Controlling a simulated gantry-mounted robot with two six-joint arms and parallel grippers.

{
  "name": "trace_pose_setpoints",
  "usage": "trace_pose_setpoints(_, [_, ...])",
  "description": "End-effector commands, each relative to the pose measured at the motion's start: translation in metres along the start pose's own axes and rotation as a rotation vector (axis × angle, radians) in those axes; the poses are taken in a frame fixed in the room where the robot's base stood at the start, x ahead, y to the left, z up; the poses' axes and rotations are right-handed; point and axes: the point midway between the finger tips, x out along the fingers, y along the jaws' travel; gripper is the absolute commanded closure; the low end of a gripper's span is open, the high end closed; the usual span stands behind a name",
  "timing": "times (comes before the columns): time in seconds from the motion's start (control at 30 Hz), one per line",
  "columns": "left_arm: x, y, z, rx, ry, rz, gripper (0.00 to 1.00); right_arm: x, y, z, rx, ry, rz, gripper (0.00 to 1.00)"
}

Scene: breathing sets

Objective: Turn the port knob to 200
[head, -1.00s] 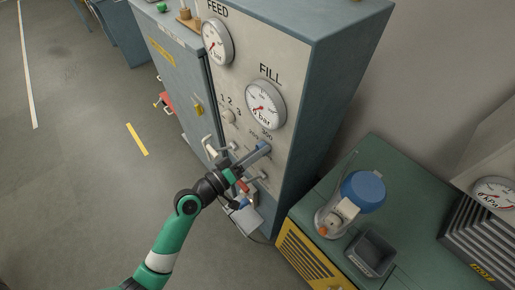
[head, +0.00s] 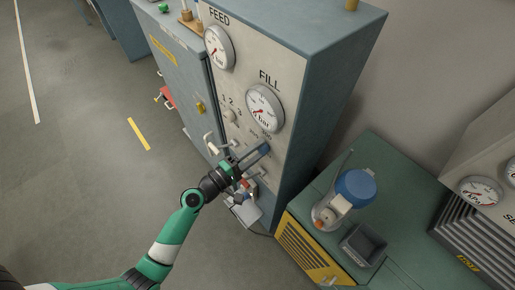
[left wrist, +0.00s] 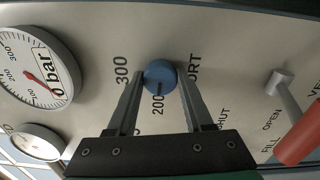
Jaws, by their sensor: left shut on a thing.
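The port knob (left wrist: 159,76) is a blue round knob on the pale panel. In the left wrist view it sits between the two fingertips of my left gripper (left wrist: 160,80), which is shut on it. The numbers 300 and 200 and part of the word PORT show around it. A dark mark on the knob's lower edge appears to face the 200. In the head view the left gripper (head: 257,156) reaches the panel below the FILL gauge (head: 264,107), and only a little blue of the knob (head: 266,148) shows. My right gripper is out of view.
A red-handled lever (left wrist: 298,143) stands out beside the knob, near OPEN and SHUT labels. The FEED gauge (head: 219,47) is higher up. A green bench (head: 400,190) at the right holds a blue-topped device (head: 355,188) and a dark bin (head: 363,245). Floor at left is clear.

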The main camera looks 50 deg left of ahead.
Motion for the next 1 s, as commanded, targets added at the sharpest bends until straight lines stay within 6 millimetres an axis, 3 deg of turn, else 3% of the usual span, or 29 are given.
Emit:
trace_pose_setpoints(0.67, [0.0000,0.0004,0.0001,-0.074,0.000,0.001,1.00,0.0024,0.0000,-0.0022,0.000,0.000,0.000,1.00])
trace_pose_setpoints(0.7, [0.0000,0.0004,0.0001,-0.073,0.000,0.001,0.45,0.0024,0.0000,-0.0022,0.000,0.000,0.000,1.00])
trace_pose_setpoints(0.87, [0.0000,0.0003,0.0000,-0.072,0.000,0.001,0.19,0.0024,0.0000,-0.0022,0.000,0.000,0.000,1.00])
trace_pose_setpoints(1.0, [0.0000,0.0003,0.0000,-0.071,0.000,0.001,0.19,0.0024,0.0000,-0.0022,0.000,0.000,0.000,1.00])
